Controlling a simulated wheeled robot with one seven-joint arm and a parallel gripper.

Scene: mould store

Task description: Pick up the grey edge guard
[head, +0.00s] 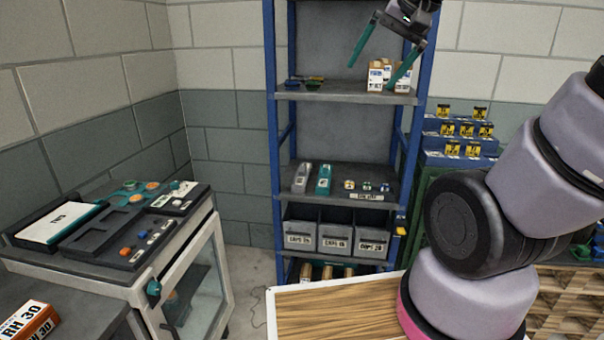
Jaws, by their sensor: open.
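A grey elongated piece (302,178), which looks like the grey edge guard, lies on the middle shelf of the blue-framed rack, at the left. A similar teal piece (323,180) lies just to its right, with a small gap between them. My gripper (371,78) is at the top of the view, in front of the upper part of the rack. Its two teal fingers are spread wide, with nothing seen between them. It is well above the grey piece and to its right, and not touching it.
Small round items (367,186) sit on the same shelf, right of the teal piece. White boxes (379,75) stand on the shelf above, close to my right finger. Grey bins (299,238) stand below. A bench with trays (127,258) is at the left.

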